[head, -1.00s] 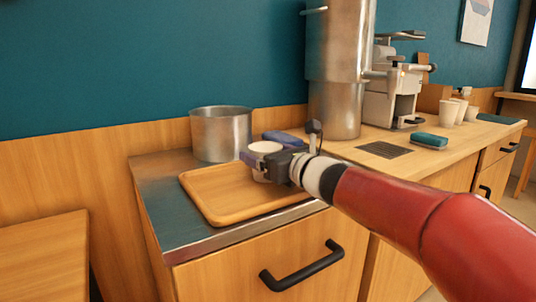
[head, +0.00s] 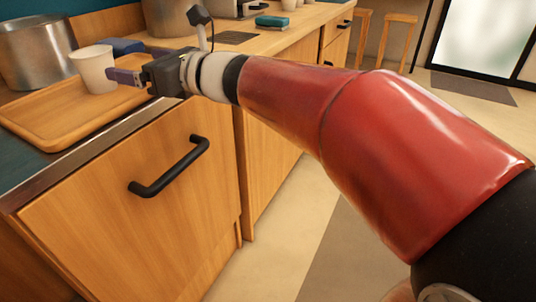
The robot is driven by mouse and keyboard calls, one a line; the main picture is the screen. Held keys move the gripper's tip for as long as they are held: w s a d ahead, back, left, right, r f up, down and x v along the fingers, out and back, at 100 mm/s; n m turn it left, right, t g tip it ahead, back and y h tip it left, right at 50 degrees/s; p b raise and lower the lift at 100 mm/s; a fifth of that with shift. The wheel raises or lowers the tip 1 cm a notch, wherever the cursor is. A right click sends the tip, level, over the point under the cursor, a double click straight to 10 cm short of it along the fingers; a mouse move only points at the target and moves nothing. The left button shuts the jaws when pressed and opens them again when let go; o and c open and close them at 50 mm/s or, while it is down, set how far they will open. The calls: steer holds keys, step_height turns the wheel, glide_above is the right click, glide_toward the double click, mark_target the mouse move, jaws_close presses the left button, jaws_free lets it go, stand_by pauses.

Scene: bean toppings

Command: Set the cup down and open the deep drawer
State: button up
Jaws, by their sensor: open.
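A white cup (head: 92,69) stands upright on the wooden tray (head: 38,127) on the counter, at the upper left of the head view. My gripper (head: 132,64) is open just right of the cup. One finger shows in front at the cup's lower right and the other reaches behind toward the back; I cannot tell if either touches it. The deep drawer (head: 85,212) is the wide wooden front below the counter. It is shut, with a black bar handle (head: 170,168) near its top.
A steel pot (head: 36,52) stands behind the tray. A dark blue item (head: 122,46) lies behind the cup. A teal box (head: 272,22) sits farther along the counter. Open floor (head: 290,215) lies in front of the cabinets, partly behind my arm.

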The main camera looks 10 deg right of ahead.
steer(key=s+d+f+m+t+h, duration=0.2)
steer(key=d+f+m+h, duration=0.35)
steer(key=d+m, duration=0.7)
steer(key=s+d+f+m+t+h, duration=0.2)
steer(key=d+m+h, duration=0.7)
steer(key=m, duration=0.7)
steer(key=s+d+f+m+g, duration=0.2)
steer(key=s+f+m+g, duration=0.7)
steer(key=s+f+m, duration=0.7)
steer(key=s+m, duration=0.2)
steer(key=shift+s+d+f, duration=0.2)
steer(key=shift+s+d, duration=0.15)
steer(key=shift+c, duration=0.3)
